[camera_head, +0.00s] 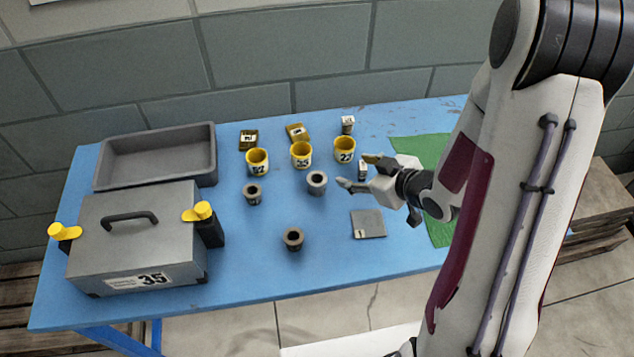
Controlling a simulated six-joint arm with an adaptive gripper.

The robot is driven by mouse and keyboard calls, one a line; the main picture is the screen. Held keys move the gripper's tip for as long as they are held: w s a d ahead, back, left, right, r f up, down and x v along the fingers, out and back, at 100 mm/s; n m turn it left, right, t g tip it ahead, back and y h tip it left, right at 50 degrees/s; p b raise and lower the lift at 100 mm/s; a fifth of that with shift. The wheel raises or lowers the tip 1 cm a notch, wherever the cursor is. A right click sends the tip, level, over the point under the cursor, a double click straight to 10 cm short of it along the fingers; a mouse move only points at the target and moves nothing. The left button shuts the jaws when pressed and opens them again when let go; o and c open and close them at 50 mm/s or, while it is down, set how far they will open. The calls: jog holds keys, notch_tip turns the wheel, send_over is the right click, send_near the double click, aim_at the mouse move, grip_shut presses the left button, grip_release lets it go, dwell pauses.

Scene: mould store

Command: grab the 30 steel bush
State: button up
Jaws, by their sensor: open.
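Three grey steel bushes stand upright on the blue table: the left bush (252,194), the right bush (317,183) and the front bush (292,239). Each has a dark bore, and no number is readable on any of them, so I cannot tell which is the 30. My gripper (357,171) is open and empty, its fingers spread and pointing left. It is just right of the right bush, which appears outside the fingers. Contact cannot be judged from this view.
Three numbered yellow cups (301,155) stand behind the bushes, with small labelled blocks (248,138) beyond. A grey tray (155,185) and a lidded grey box marked 35 (135,240) fill the left. A flat grey plate (368,224) and green mat (439,232) lie right.

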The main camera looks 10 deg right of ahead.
aim_at(313, 177)
jog(key=a+y, duration=0.1)
jog(key=s+a+f, duration=0.1)
jog(key=a+f+y, duration=0.1)
jog(key=shift+s+f+y, duration=0.2)
jog(key=shift+s+y, duration=0.1)
jog(key=shift+s+a+f+t+y, duration=0.1)
jog(key=shift+s+a+t+y, duration=0.4)
jog(key=shift+a+y, duration=0.25)
jog(key=shift+w+a, duration=0.1)
jog(key=shift+x, duration=1.25)
jog(key=shift+x, duration=2.65)
jog(key=shift+w+r, duration=0.1)
jog(key=shift+r, duration=0.1)
jog(key=c, duration=1.5)
